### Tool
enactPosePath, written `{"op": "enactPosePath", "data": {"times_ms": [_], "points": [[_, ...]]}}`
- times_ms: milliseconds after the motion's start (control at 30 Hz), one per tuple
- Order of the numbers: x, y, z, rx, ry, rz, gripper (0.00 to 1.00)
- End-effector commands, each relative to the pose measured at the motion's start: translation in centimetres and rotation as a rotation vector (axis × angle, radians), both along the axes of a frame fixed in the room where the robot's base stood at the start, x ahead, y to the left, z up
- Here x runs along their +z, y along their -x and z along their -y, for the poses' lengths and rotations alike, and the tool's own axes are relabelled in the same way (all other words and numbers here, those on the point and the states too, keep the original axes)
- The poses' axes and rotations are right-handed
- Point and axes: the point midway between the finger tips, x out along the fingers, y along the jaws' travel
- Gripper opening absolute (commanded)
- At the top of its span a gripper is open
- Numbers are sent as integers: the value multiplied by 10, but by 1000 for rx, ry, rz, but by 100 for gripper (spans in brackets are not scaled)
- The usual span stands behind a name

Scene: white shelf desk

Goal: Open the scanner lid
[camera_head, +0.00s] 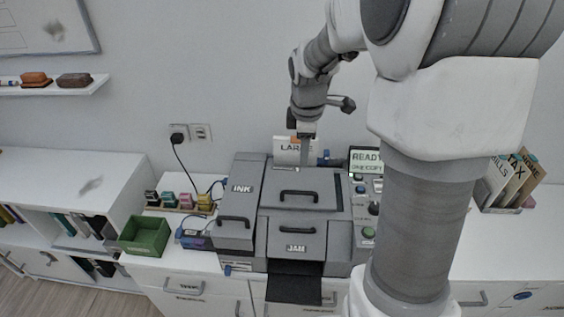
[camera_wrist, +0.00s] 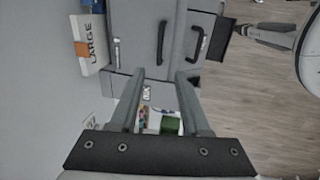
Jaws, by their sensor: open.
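The scanner is part of a grey machine on the white desk. Its flat top lid (camera_head: 302,188) has a dark bar handle (camera_head: 298,196) and lies shut. In the wrist view, the lid handle (camera_wrist: 162,42) lies beyond my fingertips, with a second dark handle (camera_wrist: 195,42) to its right. My gripper (camera_head: 304,162) is above the back of the machine, near the wall. In the wrist view, my gripper (camera_wrist: 160,74) has its two fingers apart with nothing between them. The fingers point toward the machine's top, near the INK section (camera_wrist: 146,92). I see no contact with the handle.
A LARGE box (camera_head: 288,150) stands behind the machine. The JAM door (camera_head: 297,247) is in front, above a black tray (camera_head: 294,284). A READY screen (camera_head: 367,160) and controls are to the right. A green bin (camera_head: 146,236) and ink bottles (camera_head: 185,200) stand left.

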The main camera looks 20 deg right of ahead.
Motion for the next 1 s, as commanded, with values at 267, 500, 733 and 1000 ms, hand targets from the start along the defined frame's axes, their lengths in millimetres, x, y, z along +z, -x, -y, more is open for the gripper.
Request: {"op": "enactPosePath", "data": {"times_ms": [267, 500, 733, 1000], "points": [[-45, -6, 3, -1, -2, -8, 47], [-95, -16, 7, -1, -2, -6, 47], [-138, -24, 10, -2, -1, -5, 47], [-164, -29, 12, -3, -1, -2, 47]]}}
